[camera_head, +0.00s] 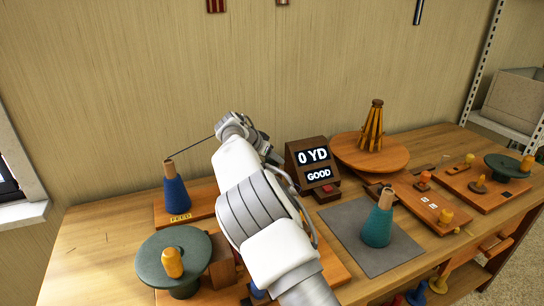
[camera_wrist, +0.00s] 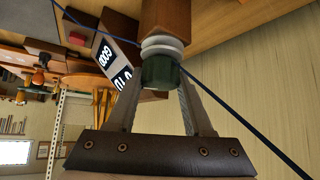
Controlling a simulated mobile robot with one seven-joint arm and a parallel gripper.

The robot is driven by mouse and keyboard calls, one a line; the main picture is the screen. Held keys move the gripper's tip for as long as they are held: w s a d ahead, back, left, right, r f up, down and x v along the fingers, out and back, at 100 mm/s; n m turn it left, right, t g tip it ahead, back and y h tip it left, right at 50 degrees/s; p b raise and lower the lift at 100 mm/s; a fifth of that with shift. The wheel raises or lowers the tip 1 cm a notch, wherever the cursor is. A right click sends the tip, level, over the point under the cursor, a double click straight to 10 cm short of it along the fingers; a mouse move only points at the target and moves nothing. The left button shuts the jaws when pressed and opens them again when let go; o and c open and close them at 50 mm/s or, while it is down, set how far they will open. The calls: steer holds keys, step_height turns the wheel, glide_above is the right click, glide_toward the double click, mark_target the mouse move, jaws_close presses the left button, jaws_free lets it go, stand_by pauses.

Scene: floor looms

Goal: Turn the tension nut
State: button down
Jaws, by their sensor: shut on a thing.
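The tension nut (camera_wrist: 162,73) is a dark green knob in the wrist view, in front of pale tension discs (camera_wrist: 162,46) on a wooden block (camera_wrist: 166,15). My gripper (camera_wrist: 161,80) has its two fingers on either side of the nut and is shut on it. Blue yarn (camera_wrist: 240,118) runs past the discs on both sides. In the head view my arm covers the nut and the gripper. A blue yarn cone (camera_head: 176,193) stands upright on a board marked FEED, with yarn running from its top toward my wrist.
A display (camera_head: 314,166) reads "0 YD" and "GOOD". A teal cone (camera_head: 378,226) stands on a grey mat (camera_head: 354,244). A green crank wheel (camera_head: 152,248) with a yellow handle is at front left. A wooden swift (camera_head: 371,128) stands behind, and boards with pegs lie at right.

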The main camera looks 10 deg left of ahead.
steer(key=shift+c, duration=1.5)
jaws_free()
steer(key=p+v, duration=0.2)
steer(key=v, duration=1.5)
steer(key=shift+s, duration=0.2)
steer(key=shift+r, duration=0.1)
